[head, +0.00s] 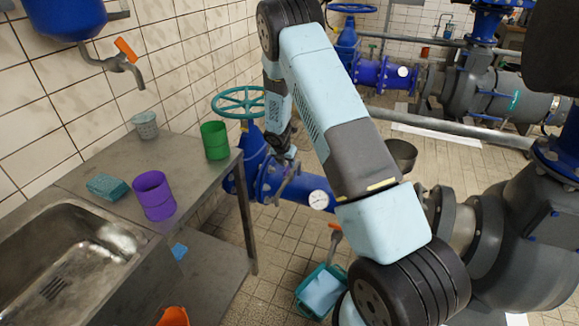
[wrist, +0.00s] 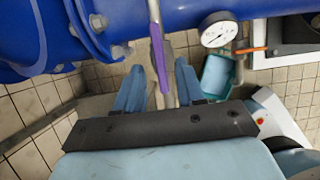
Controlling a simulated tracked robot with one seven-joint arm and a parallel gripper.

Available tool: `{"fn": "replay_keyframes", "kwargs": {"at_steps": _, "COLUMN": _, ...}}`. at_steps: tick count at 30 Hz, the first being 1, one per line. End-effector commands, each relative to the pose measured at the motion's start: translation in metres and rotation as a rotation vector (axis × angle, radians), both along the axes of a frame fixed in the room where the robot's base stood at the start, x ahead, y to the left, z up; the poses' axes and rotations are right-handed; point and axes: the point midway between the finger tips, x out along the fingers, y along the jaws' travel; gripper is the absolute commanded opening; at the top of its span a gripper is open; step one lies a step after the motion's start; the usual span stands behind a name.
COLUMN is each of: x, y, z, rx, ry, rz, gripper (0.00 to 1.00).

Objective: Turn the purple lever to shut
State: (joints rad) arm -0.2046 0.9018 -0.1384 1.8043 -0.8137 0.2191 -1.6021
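The purple lever (wrist: 154,28) shows in the wrist view as a thin upright bar in front of the blue pipe (wrist: 195,14). Its purple strip runs down between the two blue fingers of my gripper (wrist: 160,68), beside a grey part. The fingers are apart, with gaps on both sides of the lever, so my gripper looks open around it and not clamped. In the head view, my gripper (head: 288,150) is small and dark above the blue valve pipe (head: 272,182); the lever's purple colour cannot be made out there.
A pressure gauge (wrist: 219,30) sits on the pipe right of the lever. A teal bin (wrist: 216,75) stands on the floor below. The metal counter (head: 190,178) with purple cup (head: 154,196) and green cup (head: 214,140) is at left. A teal handwheel (head: 240,102) stands beside my arm.

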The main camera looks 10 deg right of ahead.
Motion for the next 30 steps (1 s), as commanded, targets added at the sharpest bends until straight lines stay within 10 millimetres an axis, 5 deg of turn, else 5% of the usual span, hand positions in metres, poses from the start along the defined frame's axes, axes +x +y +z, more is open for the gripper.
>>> {"fn": "replay_keyframes", "kwargs": {"at_steps": 6, "x": 0.007, "y": -0.006, "z": -0.023, "rx": -0.001, "ry": 0.001, "rz": 0.000, "gripper": 0.38}}
{"fn": "replay_keyframes", "kwargs": {"at_steps": 20, "x": 0.011, "y": -0.008, "z": -0.031, "rx": 0.000, "ry": 0.000, "rz": -0.001, "gripper": 0.38}}
{"fn": "replay_keyframes", "kwargs": {"at_steps": 30, "x": 0.010, "y": -0.008, "z": -0.031, "rx": 0.000, "ry": 0.000, "rz": -0.001, "gripper": 0.06}}
